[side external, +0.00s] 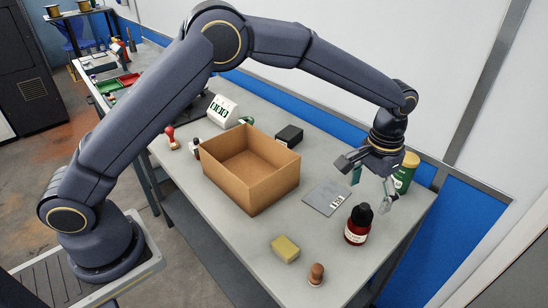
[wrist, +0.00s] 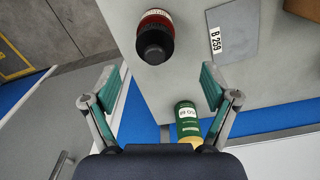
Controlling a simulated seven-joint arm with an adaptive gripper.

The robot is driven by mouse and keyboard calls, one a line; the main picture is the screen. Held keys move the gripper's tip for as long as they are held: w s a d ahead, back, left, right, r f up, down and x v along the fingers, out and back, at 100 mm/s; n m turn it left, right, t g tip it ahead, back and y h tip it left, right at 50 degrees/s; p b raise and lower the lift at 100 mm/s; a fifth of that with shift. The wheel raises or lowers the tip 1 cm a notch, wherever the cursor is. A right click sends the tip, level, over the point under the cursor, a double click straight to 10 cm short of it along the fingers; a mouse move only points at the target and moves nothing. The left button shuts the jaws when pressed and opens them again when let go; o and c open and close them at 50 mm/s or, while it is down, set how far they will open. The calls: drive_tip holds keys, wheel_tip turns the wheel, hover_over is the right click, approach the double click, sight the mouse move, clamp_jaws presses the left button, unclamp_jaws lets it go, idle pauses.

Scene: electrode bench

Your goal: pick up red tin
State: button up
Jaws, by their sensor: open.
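The red container (side external: 356,234), the closest match to a red tin, stands upright on the table near its right end. It has a black top and a pale label. In the wrist view the red container (wrist: 155,17) is seen from above, at the top centre, beyond the fingertips. My gripper (side external: 372,188) is open and empty above the table, up and to the right of the red container in the side view. In the wrist view my gripper (wrist: 160,85) has its two fingers wide apart with nothing between the tips.
A green tin (side external: 403,176) with a yellow lid stands just behind my gripper. A grey labelled plate (side external: 322,199) lies left of the red container. An open cardboard box (side external: 245,185) stands mid-table. A yellow block (side external: 285,249) and a wooden stamp (side external: 316,273) sit near the front edge.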

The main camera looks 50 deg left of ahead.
sight(365, 204)
wheel_tip(365, 204, down, 4)
drive_tip(key=shift+r, duration=0.1)
drive_tip(key=shift+s+d+f, duration=0.15)
drive_tip(key=shift+f, duration=1.25)
drive_tip(key=shift+s+d+f, duration=0.1)
drive_tip(key=shift+f, duration=1.25)
drive_tip(key=c, duration=1.4)
